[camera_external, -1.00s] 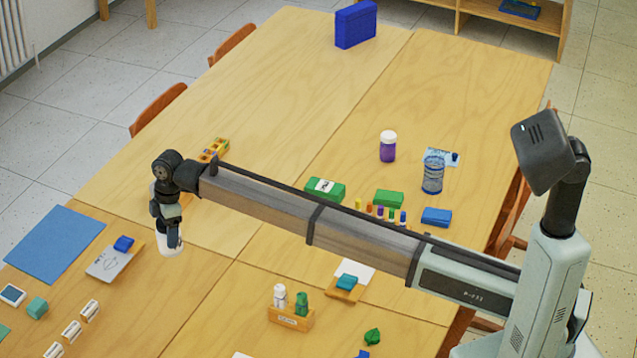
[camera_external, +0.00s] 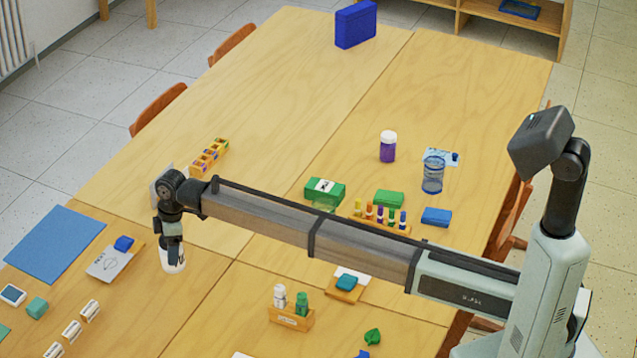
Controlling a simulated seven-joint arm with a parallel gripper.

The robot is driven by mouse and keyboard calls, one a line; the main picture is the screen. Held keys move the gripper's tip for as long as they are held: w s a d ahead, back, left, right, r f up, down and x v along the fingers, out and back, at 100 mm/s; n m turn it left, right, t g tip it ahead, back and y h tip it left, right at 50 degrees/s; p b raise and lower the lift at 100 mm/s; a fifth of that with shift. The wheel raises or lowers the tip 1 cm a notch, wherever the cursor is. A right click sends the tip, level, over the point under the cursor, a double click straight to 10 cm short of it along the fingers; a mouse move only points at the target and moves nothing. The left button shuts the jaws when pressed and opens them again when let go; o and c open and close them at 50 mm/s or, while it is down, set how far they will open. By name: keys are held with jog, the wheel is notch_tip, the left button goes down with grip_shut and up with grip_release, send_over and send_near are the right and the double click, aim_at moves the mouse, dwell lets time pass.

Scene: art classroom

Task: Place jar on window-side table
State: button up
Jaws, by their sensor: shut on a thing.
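My gripper (camera_external: 172,243) is at the left end of my outstretched arm, pointing down. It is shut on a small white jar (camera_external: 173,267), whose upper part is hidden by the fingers. The jar hangs upright over the seam area of the light wooden tables; I cannot tell whether it touches the surface. The joined tabletops include the far left one (camera_external: 270,100), on the side of the radiator. A second jar, purple with a white lid (camera_external: 388,148), stands on the far right tabletop.
A paint-pot rack (camera_external: 210,156), a green box (camera_external: 325,191), a blue mesh cup (camera_external: 433,176) and a bottle rack (camera_external: 290,316) stand on the tables. A drawing board (camera_external: 112,262) and blue mat (camera_external: 55,243) lie left of my gripper. The far left tabletop is mostly clear.

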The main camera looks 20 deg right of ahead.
jog(key=shift+f, duration=1.9)
jog(key=shift+f, duration=0.1)
jog(key=o, duration=1.3)
jog(key=r, duration=0.4)
jog(key=d+r, duration=0.1)
jog(key=r, duration=0.7)
jog(key=shift+d, duration=0.4)
